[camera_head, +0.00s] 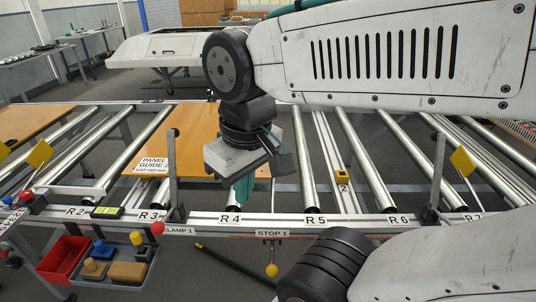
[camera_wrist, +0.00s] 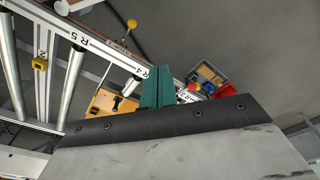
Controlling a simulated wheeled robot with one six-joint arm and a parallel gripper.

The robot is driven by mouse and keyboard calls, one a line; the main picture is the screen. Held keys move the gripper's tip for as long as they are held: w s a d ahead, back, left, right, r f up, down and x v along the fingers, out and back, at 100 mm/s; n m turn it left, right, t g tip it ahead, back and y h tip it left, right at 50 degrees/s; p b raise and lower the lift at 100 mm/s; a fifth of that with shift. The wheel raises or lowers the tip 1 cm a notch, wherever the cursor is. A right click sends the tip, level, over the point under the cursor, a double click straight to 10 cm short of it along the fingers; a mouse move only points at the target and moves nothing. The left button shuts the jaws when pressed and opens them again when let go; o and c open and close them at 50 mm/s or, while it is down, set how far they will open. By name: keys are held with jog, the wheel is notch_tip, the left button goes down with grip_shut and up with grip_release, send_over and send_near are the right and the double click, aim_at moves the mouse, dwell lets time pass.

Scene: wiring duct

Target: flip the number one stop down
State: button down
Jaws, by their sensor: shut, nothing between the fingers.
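The STOP 1 label (camera_head: 272,233) is on the front rail between R4 and R5. Below it a thin lever with a yellow ball knob (camera_head: 271,270) hangs down in front of the rail. The knob also shows in the wrist view (camera_wrist: 132,23), on a rod off the rail by the label. My gripper (camera_head: 243,192) has teal fingers, shut and empty, pointing down near the R4 label, above and left of the knob. In the wrist view the fingers (camera_wrist: 165,92) cover part of the rail near R4. They are apart from the knob.
CLAMP 1 with a red knob (camera_head: 157,228) and its upright post stand left of my gripper. A wooden panel (camera_head: 190,130) lies on the rollers behind it. Bins (camera_head: 97,262) hang at the lower left. Another post (camera_head: 436,180) stands right, near R6.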

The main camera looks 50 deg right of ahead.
jog(key=w+d+f+m+h, duration=0.2)
jog(key=w+d+m, duration=0.3)
jog(key=w+d, duration=1)
jog(key=w+d+f+m, duration=0.2)
jog(key=w+d+f, duration=0.2)
jog(key=d, duration=0.6)
jog(key=w+d+f+m+t+h, duration=0.1)
jog(key=w+d+f+m, duration=0.2)
jog(key=d+f, duration=0.3)
jog(key=w+d, duration=0.1)
jog(key=d, duration=0.3)
jog(key=shift+w+d+f+t+h, duration=0.3)
jog(key=shift+f, duration=0.1)
jog(key=shift+f, duration=0.1)
jog(key=x, duration=1.3)
jog(key=shift+a+f, duration=0.15)
jog(key=shift+f, duration=0.3)
